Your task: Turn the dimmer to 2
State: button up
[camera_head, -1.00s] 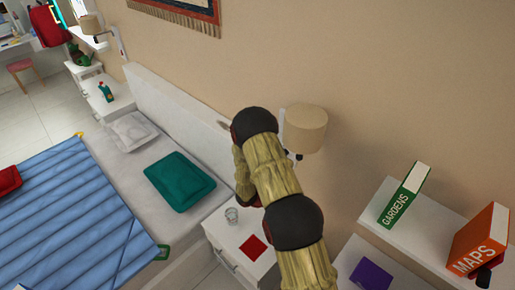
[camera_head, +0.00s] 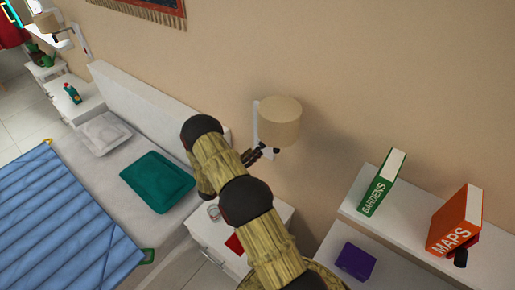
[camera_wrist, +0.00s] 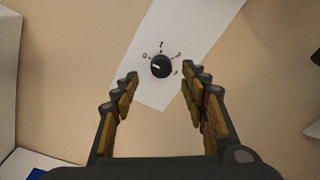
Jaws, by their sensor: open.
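The dimmer is a black round knob (camera_wrist: 160,66) on a white plate (camera_wrist: 185,35) on the wall, seen in the wrist view. A short white mark on the knob points left, near the label 0. The labels 1 and 2 stand above it and to its upper right; a label at its right is partly unclear. My gripper (camera_wrist: 160,76) is open, its two fingers apart on either side of the knob in the picture. I cannot tell whether they touch it. In the head view my gripper (camera_head: 262,152) is just below the wall lamp's shade.
The wall lamp (camera_head: 280,122) hangs above a white nightstand (camera_head: 207,238) with a glass and a red item. A shelf (camera_head: 405,215) at the right carries a green book (camera_head: 381,183) and an orange book (camera_head: 455,222). The bed (camera_head: 165,228) with a teal pillow (camera_head: 157,181) is at the left.

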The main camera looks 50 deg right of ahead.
aim_at(262, 145)
jog(key=d, duration=0.4)
jog(key=shift+d, duration=0.3)
jog(key=c, duration=0.3)
jog(key=c, duration=0.8)
grip_shut()
